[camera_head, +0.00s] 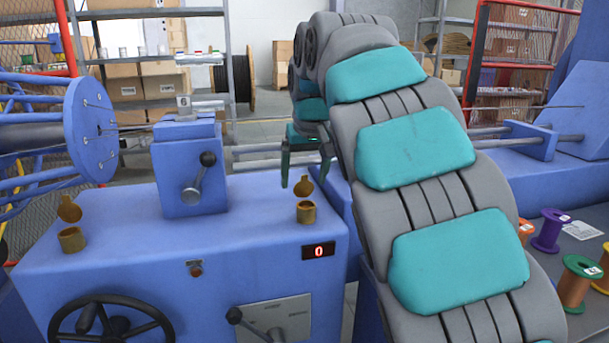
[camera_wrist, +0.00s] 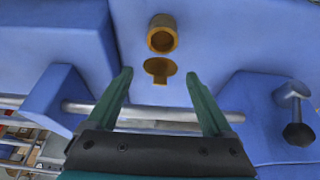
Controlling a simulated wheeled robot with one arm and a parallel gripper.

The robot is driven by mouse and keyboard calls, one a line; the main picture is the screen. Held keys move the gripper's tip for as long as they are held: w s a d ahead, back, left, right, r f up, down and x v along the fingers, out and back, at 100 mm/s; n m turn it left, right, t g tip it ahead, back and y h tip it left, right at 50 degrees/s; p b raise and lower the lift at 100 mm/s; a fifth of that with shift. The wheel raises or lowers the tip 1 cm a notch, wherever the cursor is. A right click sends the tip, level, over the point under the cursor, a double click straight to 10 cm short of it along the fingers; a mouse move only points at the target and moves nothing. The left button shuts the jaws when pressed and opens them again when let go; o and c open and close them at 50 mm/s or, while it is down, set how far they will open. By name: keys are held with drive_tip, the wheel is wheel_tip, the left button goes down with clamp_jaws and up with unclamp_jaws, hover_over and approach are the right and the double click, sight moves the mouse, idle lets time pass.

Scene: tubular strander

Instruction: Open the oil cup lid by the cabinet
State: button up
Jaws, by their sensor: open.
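Two brass oil cups stand on the blue machine cabinet (camera_head: 135,262). The right cup (camera_head: 306,213) has its round lid (camera_head: 303,186) swung up behind it, so its mouth is uncovered. The left cup (camera_head: 72,240) has its lid (camera_head: 69,208) raised the same way. My gripper (camera_head: 303,182) is just behind the right cup's lid, fingers apart and empty. In the wrist view, the cup (camera_wrist: 162,33) shows its open mouth, and its lid (camera_wrist: 160,70) lies in line with the gap between my fingertips (camera_wrist: 160,77). I cannot tell whether a finger touches the lid.
A blue block with a black-knobbed lever (camera_head: 207,160) stands left of the right cup. Steel rods (camera_wrist: 150,115) run below my fingers in the wrist view. A handwheel (camera_head: 112,325) and a red display (camera_head: 318,251) are on the cabinet front.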

drive_tip(key=shift+c, duration=0.2)
clamp_jaws()
idle(0.5)
